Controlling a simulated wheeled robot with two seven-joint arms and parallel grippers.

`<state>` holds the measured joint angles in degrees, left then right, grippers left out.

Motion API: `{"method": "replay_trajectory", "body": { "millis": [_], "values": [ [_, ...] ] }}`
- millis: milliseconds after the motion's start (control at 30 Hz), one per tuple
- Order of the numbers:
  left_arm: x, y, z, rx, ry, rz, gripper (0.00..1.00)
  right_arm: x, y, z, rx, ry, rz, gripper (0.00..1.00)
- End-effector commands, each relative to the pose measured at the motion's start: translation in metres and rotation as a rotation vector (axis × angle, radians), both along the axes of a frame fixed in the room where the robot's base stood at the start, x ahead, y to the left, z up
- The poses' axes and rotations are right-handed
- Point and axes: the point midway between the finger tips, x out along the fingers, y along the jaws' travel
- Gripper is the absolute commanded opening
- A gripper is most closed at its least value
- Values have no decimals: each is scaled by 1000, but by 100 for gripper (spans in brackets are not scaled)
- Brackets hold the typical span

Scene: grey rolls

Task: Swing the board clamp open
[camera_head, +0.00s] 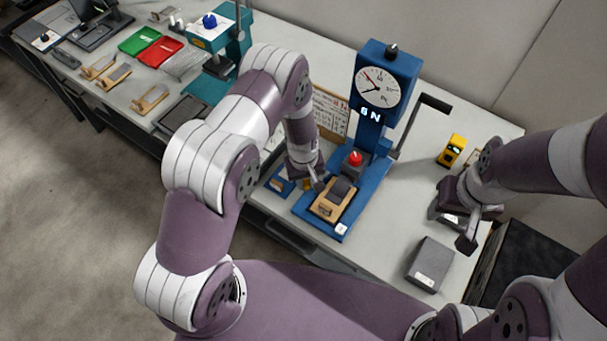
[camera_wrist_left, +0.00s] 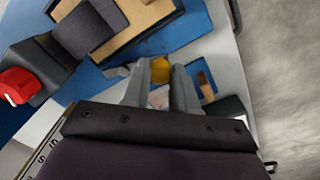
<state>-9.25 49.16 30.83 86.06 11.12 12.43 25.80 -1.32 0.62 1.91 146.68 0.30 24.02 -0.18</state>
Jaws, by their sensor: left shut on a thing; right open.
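A wooden board (camera_head: 325,208) with a dark grey pad or roll (camera_head: 342,190) lies on the blue base (camera_head: 340,229) of a dial press (camera_head: 384,76). They show at the upper left of the left wrist view, where the board (camera_wrist_left: 149,17) is partly cut off. A red knob (camera_head: 355,158) on a dark part stands behind the grey pad; it also shows in the left wrist view (camera_wrist_left: 17,86). My left gripper (camera_wrist_left: 160,66) is shut on a small yellow part (camera_wrist_left: 161,70) beside the base. Which part is the clamp's arm is unclear. My right gripper (camera_head: 456,230) is open, empty, above the table's right side.
A grey box (camera_head: 430,264) lies near the front right edge, below my right gripper. A yellow device (camera_head: 451,150) stands at the right. The press's black lever (camera_head: 420,112) sticks out right. Green (camera_head: 139,40) and red (camera_head: 160,52) trays lie far left.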

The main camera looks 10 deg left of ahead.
Motion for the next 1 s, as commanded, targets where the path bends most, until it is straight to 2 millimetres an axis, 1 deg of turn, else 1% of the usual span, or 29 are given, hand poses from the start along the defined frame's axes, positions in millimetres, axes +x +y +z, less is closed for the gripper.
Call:
{"method": "replay_trajectory", "body": {
  "millis": [200, 433, 700, 1000],
  "values": [
    [-3, -7, 3, 0, -3, 142, 0, 0, 0, 5, 0, 0, 0, 51],
    [-4, -12, 2, -1, -4, 240, 0, 0, 0, 8, 0, 0, 0, 51],
    [-5, -14, 2, -1, -4, 285, 0, 0, 0, 9, 0, 0, 0, 51],
    [-5, -14, 2, -2, -5, 288, 0, 0, 0, 9, 0, 0, 0, 51]
  ]
}}
